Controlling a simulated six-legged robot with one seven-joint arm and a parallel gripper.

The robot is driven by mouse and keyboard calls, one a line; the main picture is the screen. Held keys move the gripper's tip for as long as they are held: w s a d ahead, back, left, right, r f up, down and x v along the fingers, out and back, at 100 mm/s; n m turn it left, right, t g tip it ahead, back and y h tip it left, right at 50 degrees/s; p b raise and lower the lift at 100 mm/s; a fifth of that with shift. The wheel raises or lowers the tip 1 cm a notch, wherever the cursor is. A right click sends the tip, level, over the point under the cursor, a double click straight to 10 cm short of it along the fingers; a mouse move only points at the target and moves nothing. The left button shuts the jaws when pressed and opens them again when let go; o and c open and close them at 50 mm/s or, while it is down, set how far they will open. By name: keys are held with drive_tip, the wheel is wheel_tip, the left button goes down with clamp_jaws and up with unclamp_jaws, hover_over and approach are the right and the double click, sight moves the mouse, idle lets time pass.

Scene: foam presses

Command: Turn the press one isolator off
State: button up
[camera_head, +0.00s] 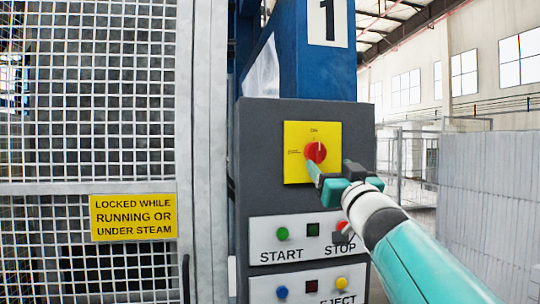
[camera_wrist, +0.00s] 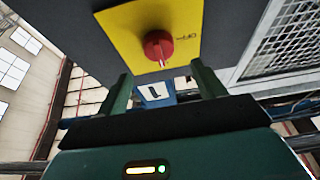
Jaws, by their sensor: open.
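The isolator is a red round knob (camera_head: 316,152) on a yellow plate (camera_head: 296,134), on the dark grey control panel under the number 1 sign (camera_head: 327,20). Small lettering sits above the knob and to its left. The knob's pale mark appears to point up, towards the top lettering. My gripper (camera_head: 331,168) is open and empty in front of the plate's lower right. One finger overlaps the knob's lower edge in the body view. In the wrist view the knob (camera_wrist: 158,46) lies just beyond and between the open fingertips (camera_wrist: 163,78); contact cannot be told.
Below are the START button (camera_head: 283,233), the STOP button (camera_head: 341,226), partly hidden by my arm, and an EJECT row (camera_head: 340,283). A mesh guard (camera_head: 90,90) with a yellow warning sign (camera_head: 134,217) stands left. Pale stacked blocks (camera_head: 490,200) stand right.

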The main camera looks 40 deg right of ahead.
sight(319, 154)
drive_tip(key=x, duration=0.7)
drive_tip(key=shift+w+d, duration=0.1)
drive_tip(key=shift+w, duration=0.1)
drive_tip(key=c, duration=1)
